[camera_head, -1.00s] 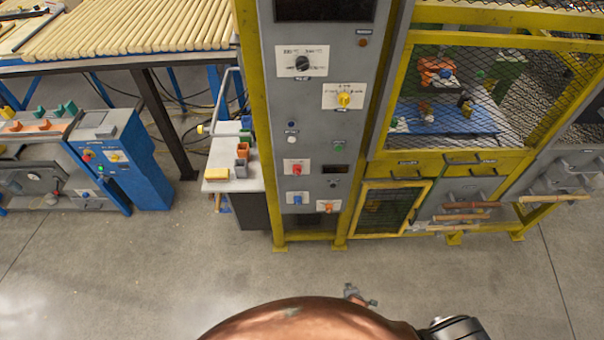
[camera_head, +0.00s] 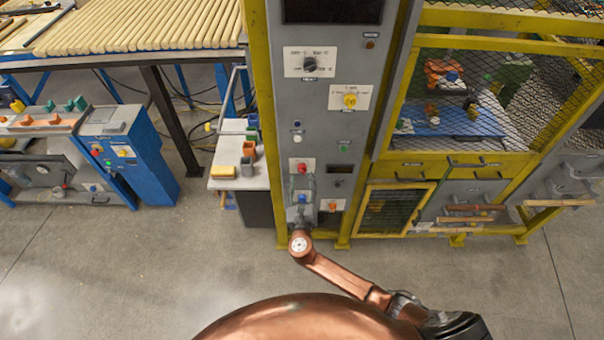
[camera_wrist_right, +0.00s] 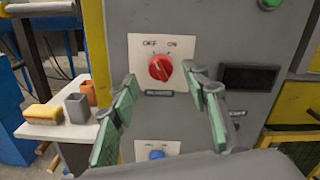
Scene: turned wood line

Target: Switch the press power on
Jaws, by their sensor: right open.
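A grey control panel (camera_head: 332,130) on a yellow-framed press carries several knobs. A red rotary knob (camera_head: 302,167) sits on a white plate; the right wrist view shows the knob (camera_wrist_right: 160,67) with what reads as OFF at left and ON at right. Its pointer position is hard to tell, and its lower label is too small to read. My right gripper (camera_head: 302,181) is in front of the panel; in the wrist view its green-padded fingers (camera_wrist_right: 163,82) are spread either side of the red knob, apart from it. My left gripper is not in view.
Other panel knobs are black (camera_head: 310,63), yellow (camera_head: 350,99), blue (camera_wrist_right: 156,155) and orange (camera_head: 332,207). A side table (camera_head: 226,180) with small bins and a yellow block stands left of the panel. A mesh-guarded cell (camera_head: 470,100) is at right. The floor in front is clear.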

